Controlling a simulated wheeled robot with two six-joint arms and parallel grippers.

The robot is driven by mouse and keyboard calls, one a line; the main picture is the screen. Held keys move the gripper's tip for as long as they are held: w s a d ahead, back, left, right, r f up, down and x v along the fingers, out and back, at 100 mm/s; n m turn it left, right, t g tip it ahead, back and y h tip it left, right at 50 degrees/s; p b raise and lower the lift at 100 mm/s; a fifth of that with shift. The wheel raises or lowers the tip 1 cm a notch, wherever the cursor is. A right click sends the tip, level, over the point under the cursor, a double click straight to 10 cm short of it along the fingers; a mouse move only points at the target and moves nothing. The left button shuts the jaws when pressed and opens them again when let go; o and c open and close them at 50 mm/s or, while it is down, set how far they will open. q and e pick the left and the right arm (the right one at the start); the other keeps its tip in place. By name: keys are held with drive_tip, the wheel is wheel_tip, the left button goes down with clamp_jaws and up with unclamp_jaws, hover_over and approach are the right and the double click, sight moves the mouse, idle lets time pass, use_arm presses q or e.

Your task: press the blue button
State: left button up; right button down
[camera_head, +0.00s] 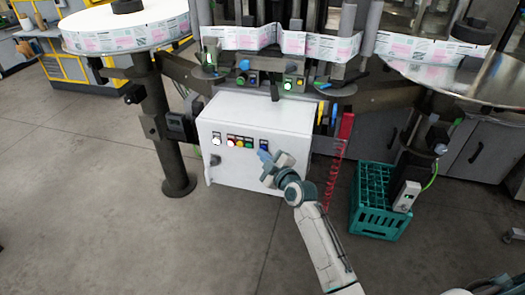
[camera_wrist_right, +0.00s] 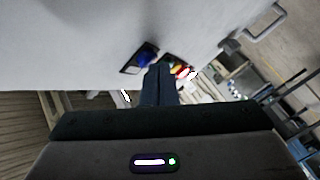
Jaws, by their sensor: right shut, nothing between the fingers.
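The blue button (camera_head: 264,144) is at the right end of a button row on the front of the white control box (camera_head: 215,172). In the right wrist view the blue button (camera_wrist_right: 146,58) sits in a dark frame on the pale panel, just left of my fingertips. My right gripper (camera_head: 264,156) is shut and empty, with its tips close to the button, slightly below it in the head view. Its closed fingers also show in the wrist view (camera_wrist_right: 159,70). I cannot tell whether the tips touch the panel. My left gripper is not in view.
Red (camera_head: 231,140), yellow (camera_head: 239,142) and green (camera_head: 249,143) buttons and a lit white one (camera_head: 216,140) share the row. Another blue knob (camera_head: 244,65) is on the machine above. A green crate (camera_head: 378,218) stands right of the box. The floor at left is clear.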

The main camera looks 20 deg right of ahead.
idle(0.6)
drive_tip(key=shift+s+a, duration=0.45)
drive_tip(key=shift+s, duration=0.2)
drive_tip(key=shift+s+a, duration=0.7)
drive_tip(key=shift+s, duration=0.35)
drive_tip(key=shift+s+a, duration=0.65)
drive_tip(key=shift+s, duration=0.35)
drive_tip(key=s+d+f+m+g+h, duration=0.15)
drive_tip(key=s+f, duration=0.35)
drive_tip(key=f, duration=0.7)
drive_tip(key=s+d+f+m+g, duration=0.2)
drive_tip(key=s+f+m+g, duration=0.15)
drive_tip(key=f, duration=0.85)
drive_tip(key=s+d+f+m+g+h, duration=0.15)
drive_tip(key=s+f, duration=0.45)
drive_tip(key=f, duration=0.6)
drive_tip(key=s+d+f+m+g, duration=0.3)
drive_tip(key=s+f+g, duration=0.2)
drive_tip(key=s+f, duration=1.25)
drive_tip(key=s+d+f+m+g, duration=0.1)
drive_tip(key=s+d+f+g, duration=0.1)
drive_tip(key=s, duration=0.9)
drive_tip(key=s+d+f+m+g+h, duration=0.1)
drive_tip(key=s+d+f+g, duration=0.1)
drive_tip(key=s, duration=0.9)
drive_tip(key=shift+s+f, duration=0.4)
drive_tip(key=shift+f, duration=0.4)
